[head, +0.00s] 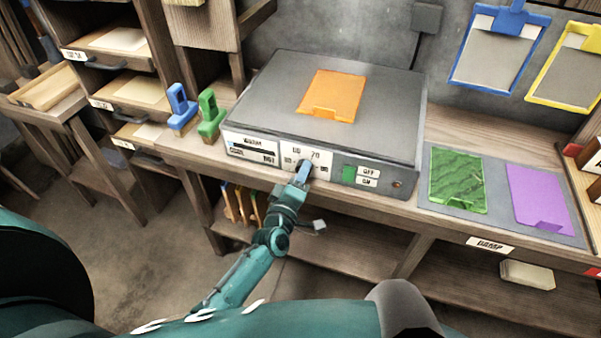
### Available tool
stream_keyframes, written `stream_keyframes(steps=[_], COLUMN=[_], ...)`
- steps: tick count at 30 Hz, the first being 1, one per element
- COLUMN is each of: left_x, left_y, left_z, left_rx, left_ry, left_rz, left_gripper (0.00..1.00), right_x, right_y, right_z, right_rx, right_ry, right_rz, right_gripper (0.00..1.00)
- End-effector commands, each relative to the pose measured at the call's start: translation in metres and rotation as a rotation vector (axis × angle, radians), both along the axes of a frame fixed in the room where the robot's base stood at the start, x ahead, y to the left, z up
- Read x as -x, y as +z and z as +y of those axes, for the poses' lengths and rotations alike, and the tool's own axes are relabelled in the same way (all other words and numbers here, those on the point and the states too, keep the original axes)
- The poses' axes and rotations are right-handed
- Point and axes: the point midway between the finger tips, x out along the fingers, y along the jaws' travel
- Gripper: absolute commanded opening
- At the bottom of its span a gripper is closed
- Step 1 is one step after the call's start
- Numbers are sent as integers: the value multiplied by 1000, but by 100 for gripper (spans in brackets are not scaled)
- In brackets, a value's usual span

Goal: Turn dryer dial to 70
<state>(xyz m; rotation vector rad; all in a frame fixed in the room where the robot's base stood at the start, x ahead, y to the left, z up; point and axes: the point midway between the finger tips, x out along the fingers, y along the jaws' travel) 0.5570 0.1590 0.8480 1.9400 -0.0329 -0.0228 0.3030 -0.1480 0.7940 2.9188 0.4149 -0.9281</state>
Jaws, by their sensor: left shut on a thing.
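The dryer (265,95) is a flat grey box on the wooden bench, with an orange sheet (332,95) on its top. Its white dial panel (318,153) on the front carries number labels, one reading 70 at the top right. My left gripper (304,170) reaches up from below and is shut on the dial at the middle of this panel. The gripper hides most of the dial, so I cannot tell which number it points at. A green switch (349,174) beside OFF and ON labels sits to the right. My right gripper is not in view.
Blue (181,107) and green (211,114) handled tools stand left of the dryer. A grey mat (497,213) with a green sheet (458,181) and a purple sheet (539,199) lies to the right. Blue and yellow clipboards hang on the wall. A shelf runs under the bench.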

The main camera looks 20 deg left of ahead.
Motion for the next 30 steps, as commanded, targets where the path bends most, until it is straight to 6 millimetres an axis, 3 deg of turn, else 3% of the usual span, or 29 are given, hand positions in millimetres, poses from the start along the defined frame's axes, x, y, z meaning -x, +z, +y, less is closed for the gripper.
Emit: stream_keyframes(steps=[11, 26, 27, 30], left_x=[0, 0, 0, 0], left_y=[0, -1, -1, 0], left_z=[0, 0, 0, 0], left_rx=[-140, -155, -155, -154], left_ry=[-1, -1, -1, -1], left_rz=[-3, -4, -4, -4], left_gripper=[14, 14, 39, 47], right_x=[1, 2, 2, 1], right_y=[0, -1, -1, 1], right_z=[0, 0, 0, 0], right_rx=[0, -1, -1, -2], right_ry=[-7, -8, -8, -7], right_rz=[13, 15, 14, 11], right_gripper=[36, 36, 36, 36])
